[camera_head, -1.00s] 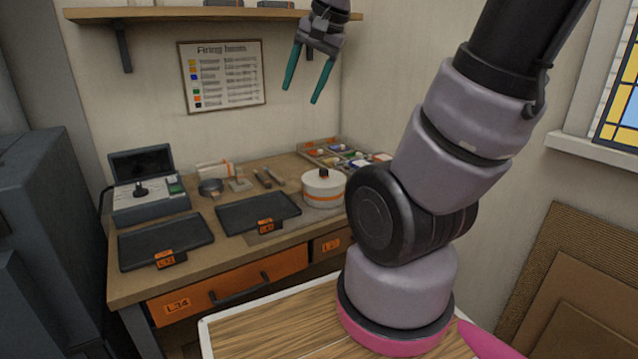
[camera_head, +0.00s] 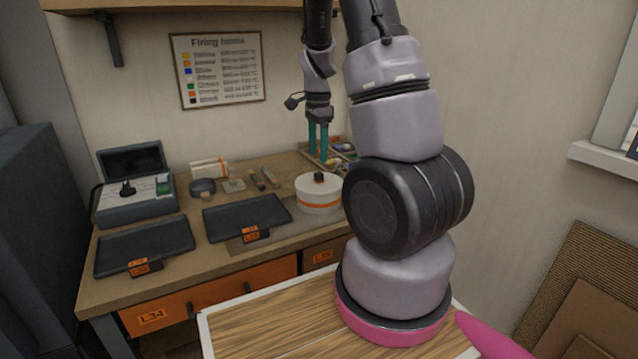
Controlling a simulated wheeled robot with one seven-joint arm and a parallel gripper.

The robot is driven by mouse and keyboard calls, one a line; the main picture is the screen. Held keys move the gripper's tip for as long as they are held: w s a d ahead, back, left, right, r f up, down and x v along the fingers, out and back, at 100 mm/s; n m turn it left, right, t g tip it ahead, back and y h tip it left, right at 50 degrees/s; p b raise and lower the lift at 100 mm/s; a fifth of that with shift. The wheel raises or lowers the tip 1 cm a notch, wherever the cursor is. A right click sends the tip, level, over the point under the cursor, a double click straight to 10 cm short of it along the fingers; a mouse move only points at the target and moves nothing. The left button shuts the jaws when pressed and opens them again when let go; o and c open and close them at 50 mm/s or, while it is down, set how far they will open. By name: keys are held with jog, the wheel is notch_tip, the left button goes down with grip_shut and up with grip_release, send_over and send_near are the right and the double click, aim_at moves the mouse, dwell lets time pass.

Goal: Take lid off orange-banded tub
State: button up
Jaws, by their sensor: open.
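The orange-banded tub (camera_head: 318,207) stands upright at the right end of the workbench. It is round and white with an orange band. Its white lid (camera_head: 303,183) is on, with a small dark knob (camera_head: 319,177) on top. My gripper (camera_head: 318,158) points straight down above the tub, its two teal fingers open and apart. In the picture the fingertips end just above the knob; I cannot tell whether they touch it or are behind it. My arm hides the tub's right edge.
A black tray (camera_head: 246,219) lies left of the tub and another tray (camera_head: 145,247) farther left. A grey device (camera_head: 132,195) with an open cover stands at the back left. A compartment box (camera_head: 340,152) of coloured items is behind the tub. A shelf (camera_head: 180,4) runs above.

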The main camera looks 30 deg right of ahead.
aim_at(319, 173)
notch_tip(319, 173, down, 7)
jog(key=shift+d+r, duration=0.15)
dwell(0.4)
grip_shut()
